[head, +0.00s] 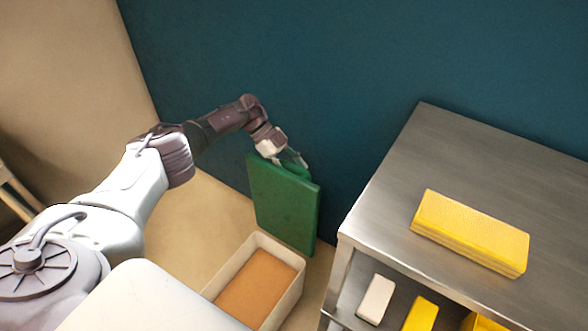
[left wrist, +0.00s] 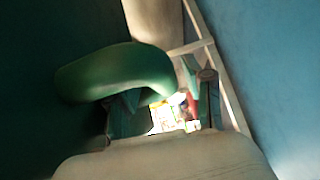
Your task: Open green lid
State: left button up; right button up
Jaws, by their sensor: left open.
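The green lid (head: 284,205) stands raised, nearly upright, at the back of the pale bin (head: 297,288) in the head view. The bin's mouth is open and a flat brown surface (head: 256,287) shows inside. My left gripper (head: 291,159) is open at the lid's top edge, by its green handle. In the left wrist view the curved green handle (left wrist: 115,72) is close in front of my left gripper (left wrist: 165,105), overlapping one finger. I cannot tell whether they touch. My right gripper is not in view.
A metal table (head: 385,205) stands to the right of the bin with a yellow block (head: 470,232) on top. Its lower shelf holds a white block (head: 376,298) and yellow ones (head: 421,314). A dark teal wall (head: 340,70) is close behind the lid.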

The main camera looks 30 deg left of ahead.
pick_arm(q)
jog(key=v, duration=1.2)
jog(key=shift+f, duration=0.1)
